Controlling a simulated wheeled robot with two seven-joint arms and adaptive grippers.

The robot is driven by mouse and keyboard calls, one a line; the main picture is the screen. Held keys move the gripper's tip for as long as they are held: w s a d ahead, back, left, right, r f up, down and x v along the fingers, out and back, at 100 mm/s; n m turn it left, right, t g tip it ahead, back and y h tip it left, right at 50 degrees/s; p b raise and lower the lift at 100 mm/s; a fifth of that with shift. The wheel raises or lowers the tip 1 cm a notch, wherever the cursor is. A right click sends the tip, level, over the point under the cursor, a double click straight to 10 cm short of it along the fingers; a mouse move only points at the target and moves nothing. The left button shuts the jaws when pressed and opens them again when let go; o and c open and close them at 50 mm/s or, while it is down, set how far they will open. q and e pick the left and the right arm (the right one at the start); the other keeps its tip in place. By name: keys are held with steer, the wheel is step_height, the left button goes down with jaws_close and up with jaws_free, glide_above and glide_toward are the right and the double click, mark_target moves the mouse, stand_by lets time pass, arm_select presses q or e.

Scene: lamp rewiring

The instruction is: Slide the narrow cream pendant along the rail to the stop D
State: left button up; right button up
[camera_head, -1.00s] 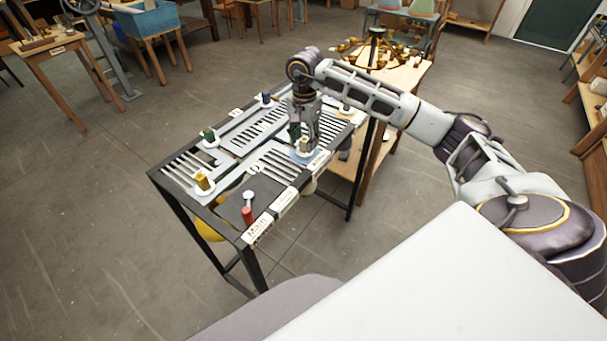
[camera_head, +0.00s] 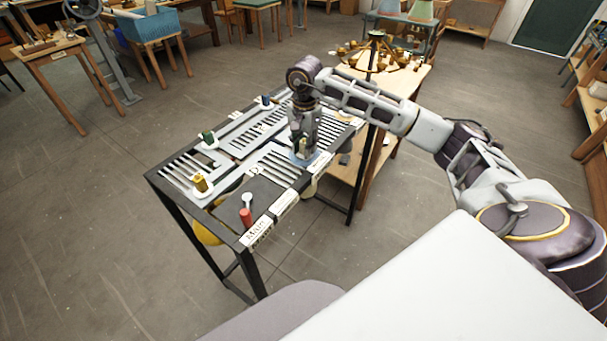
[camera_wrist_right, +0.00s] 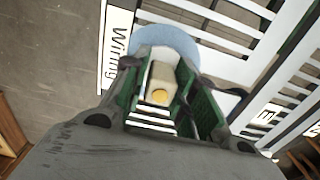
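My right gripper (camera_head: 303,152) points down at the right part of the slotted rail table (camera_head: 236,208). In the right wrist view, its green-padded fingers (camera_wrist_right: 163,98) stand on both sides of a cream block with a yellow-orange end (camera_wrist_right: 162,80) and appear closed on it. The block sits over a pale blue disc (camera_wrist_right: 165,40). A pale cream shade (camera_head: 310,188) hangs below the table under this spot, partly hidden. The stop D label cannot be read. My left gripper is out of view.
A yellow knob (camera_head: 200,183), a green knob (camera_head: 208,137), a blue knob (camera_head: 265,100) and a red post (camera_head: 246,216) stand on the table. A yellow shade (camera_head: 206,233) hangs below. A wooden bench (camera_head: 400,80) with a brass-coloured fixture stands behind.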

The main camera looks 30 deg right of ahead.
steer(key=c, duration=0.4)
steer(key=shift+c, duration=0.2)
steer(key=shift+w, duration=0.15)
steer(key=shift+w+a+b, duration=0.15)
steer(key=shift+w+a, duration=0.75)
steer(key=shift+w, duration=1.2)
steer(key=shift+w+a+b, duration=0.2)
steer(key=shift+w+a, duration=0.7)
steer(key=shift+w, duration=1.25)
steer(key=shift+w+a+b, duration=0.15)
steer(key=shift+w+a, duration=0.75)
steer(key=shift+w, duration=1.2)
steer(key=shift+s+a+p, duration=0.1)
steer(key=shift+s+a, duration=0.8)
steer(key=shift+a, duration=1.25)
steer(key=shift+s+a+p, duration=0.1)
steer(key=shift+s+a, duration=0.8)
steer(key=shift+a, duration=1.3)
steer(key=shift+s+a+p, duration=0.1)
steer(key=shift+s+a, duration=0.8)
steer(key=shift+a, duration=1.25)
steer(key=o, duration=1)
steer(key=shift+o, duration=0.2)
